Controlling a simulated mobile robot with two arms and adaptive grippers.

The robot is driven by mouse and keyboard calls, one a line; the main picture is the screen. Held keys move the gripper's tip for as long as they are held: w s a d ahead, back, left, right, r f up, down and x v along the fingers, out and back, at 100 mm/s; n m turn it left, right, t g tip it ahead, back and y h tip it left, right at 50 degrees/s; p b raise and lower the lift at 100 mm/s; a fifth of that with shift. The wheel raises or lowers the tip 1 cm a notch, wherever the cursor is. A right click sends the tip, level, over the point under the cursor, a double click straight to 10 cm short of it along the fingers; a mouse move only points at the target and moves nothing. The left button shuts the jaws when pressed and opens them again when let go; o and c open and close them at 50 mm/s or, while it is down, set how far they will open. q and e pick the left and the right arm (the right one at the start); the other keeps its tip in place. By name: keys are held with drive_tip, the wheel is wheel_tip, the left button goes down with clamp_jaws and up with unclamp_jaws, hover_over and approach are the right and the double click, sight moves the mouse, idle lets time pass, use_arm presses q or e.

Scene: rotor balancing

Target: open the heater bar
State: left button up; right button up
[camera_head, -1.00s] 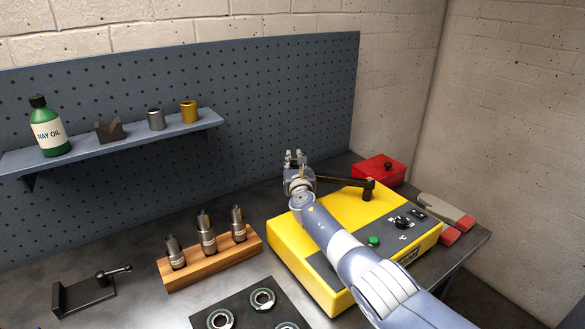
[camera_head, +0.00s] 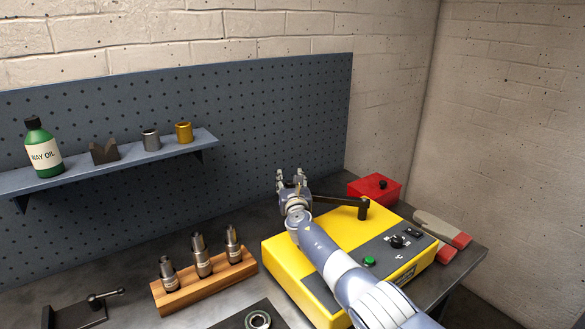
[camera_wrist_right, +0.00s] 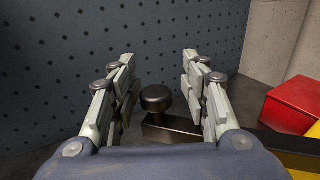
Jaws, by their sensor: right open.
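The heater bar (camera_head: 338,201) is a dark bar on a post on top of the yellow heater (camera_head: 310,283). It also shows in the right wrist view (camera_wrist_right: 183,133), with a black round knob (camera_wrist_right: 156,97) at its end. My right gripper (camera_head: 291,173) is at the bar's free left end, and its arm crosses over the heater. In the right wrist view my right gripper (camera_wrist_right: 158,75) is open, and the knob appears between its two fingers, with no visible contact. In the head view the hand hides the knob. My left gripper is not in view.
The pegboard (camera_head: 250,130) with a shelf (camera_head: 110,164) rises behind.

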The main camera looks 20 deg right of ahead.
wheel_tip(320, 180, up, 10)
drive_tip(key=shift+d+f, duration=0.15)
drive_tip(key=shift+d, duration=0.2)
idle(0.4)
drive_tip(key=shift+s+f, duration=0.1)
drive_tip(key=shift+s, duration=0.05)
